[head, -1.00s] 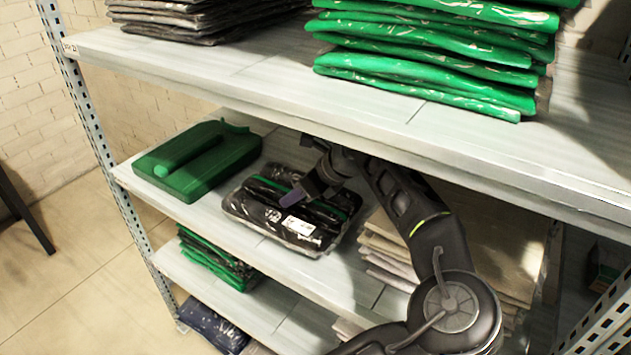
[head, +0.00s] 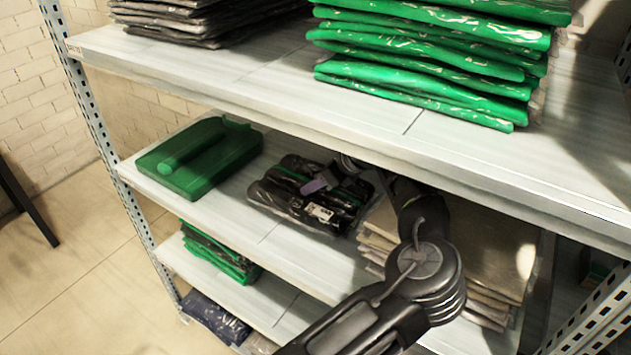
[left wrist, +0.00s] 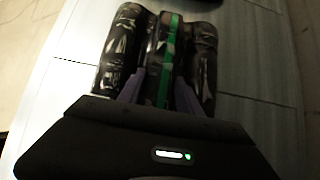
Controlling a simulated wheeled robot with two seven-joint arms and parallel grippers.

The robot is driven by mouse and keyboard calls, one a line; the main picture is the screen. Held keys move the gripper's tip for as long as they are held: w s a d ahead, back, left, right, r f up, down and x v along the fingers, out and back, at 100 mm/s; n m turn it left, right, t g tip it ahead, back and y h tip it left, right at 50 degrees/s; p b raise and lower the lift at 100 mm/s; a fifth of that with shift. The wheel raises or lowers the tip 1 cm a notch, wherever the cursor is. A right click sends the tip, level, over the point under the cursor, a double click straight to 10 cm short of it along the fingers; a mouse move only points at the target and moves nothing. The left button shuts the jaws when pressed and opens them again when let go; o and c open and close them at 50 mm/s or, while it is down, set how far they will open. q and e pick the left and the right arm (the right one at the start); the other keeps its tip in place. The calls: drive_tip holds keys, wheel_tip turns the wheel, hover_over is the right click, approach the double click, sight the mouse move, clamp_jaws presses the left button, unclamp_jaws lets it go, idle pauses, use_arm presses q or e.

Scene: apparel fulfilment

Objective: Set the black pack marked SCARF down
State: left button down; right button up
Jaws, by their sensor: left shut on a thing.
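The black pack (head: 282,200) is glossy, with a green stripe and a white label too small to read. In the head view it is at the middle shelf (head: 225,212), between a green pack and a beige stack. My left gripper (head: 322,182) is shut on it from above, and the pack bulges on both sides of the fingers. In the left wrist view the purple fingers (left wrist: 158,92) straddle the green-striped middle of the pack (left wrist: 117,50). I cannot tell whether its underside touches the shelf. My right gripper is not in view.
A green pack (head: 200,158) lies left of the black pack. A beige stack (head: 470,245) stands close on its right. The upper shelf (head: 330,100) with green (head: 430,60) and black stacks overhangs my arm. Bare shelf shows in front of the black pack.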

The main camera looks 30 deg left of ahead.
use_arm(q)
drive_tip(key=shift+f, duration=0.3)
drive_tip(key=c, duration=0.8)
unclamp_jaws()
drive_tip(key=shift+f, duration=0.1)
drive_tip(key=b+v, duration=0.1)
drive_tip(key=v, duration=0.6)
drive_tip(key=shift+d+r+b, duration=0.2)
drive_tip(key=shift+r+b, duration=0.05)
drive_tip(key=shift+b, duration=0.1)
drive_tip(key=shift+s, duration=0.1)
